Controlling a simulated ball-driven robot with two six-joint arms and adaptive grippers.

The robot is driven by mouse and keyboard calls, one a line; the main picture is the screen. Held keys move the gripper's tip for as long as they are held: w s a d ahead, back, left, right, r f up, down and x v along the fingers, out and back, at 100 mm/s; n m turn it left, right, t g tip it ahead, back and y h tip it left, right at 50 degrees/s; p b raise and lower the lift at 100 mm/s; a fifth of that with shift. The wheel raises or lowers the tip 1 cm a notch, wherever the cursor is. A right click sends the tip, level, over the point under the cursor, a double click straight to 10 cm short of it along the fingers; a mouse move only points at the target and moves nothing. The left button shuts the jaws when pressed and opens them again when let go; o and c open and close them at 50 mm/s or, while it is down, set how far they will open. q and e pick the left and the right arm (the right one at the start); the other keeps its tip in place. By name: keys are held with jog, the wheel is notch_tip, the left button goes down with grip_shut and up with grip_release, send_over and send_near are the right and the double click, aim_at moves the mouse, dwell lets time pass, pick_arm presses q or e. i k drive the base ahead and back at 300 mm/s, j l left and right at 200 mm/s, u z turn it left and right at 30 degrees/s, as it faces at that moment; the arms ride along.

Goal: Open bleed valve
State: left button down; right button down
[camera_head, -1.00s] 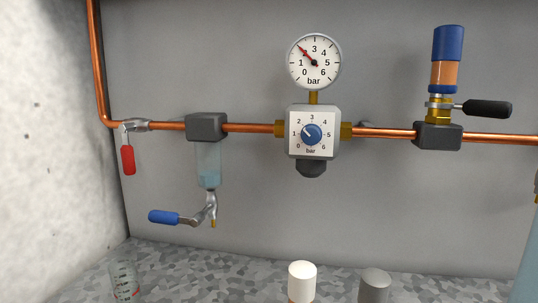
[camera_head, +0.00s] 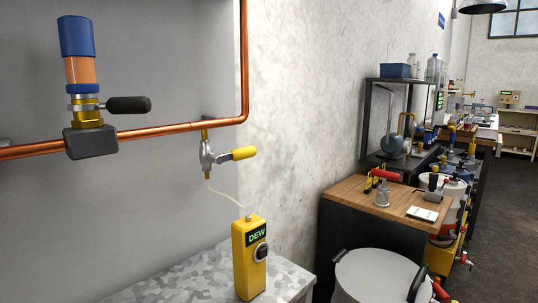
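A small silver valve (camera_head: 208,153) hangs below the copper pipe (camera_head: 190,130) near the wall corner. Its yellow lever (camera_head: 243,153) points right, roughly level and crosswise to the upright valve body. A thin pale hose (camera_head: 226,197) runs from its outlet down to the yellow DEW meter (camera_head: 250,258) on the speckled counter. A second valve (camera_head: 87,112) with a black lever (camera_head: 128,105) pointing right sits on a dark block at the left, under a blue and orange cylinder (camera_head: 80,50). No label tells which is the bleed valve. Neither of my grippers is in view.
The speckled counter (camera_head: 185,278) is clear left of the meter and ends at its right. A wooden-topped bench (camera_head: 350,195) with a red-handled tool stands beyond, with a large grey drum (camera_head: 375,275) in front.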

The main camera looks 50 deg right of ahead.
aim_at(236, 155)
jog(key=z, duration=1.4)
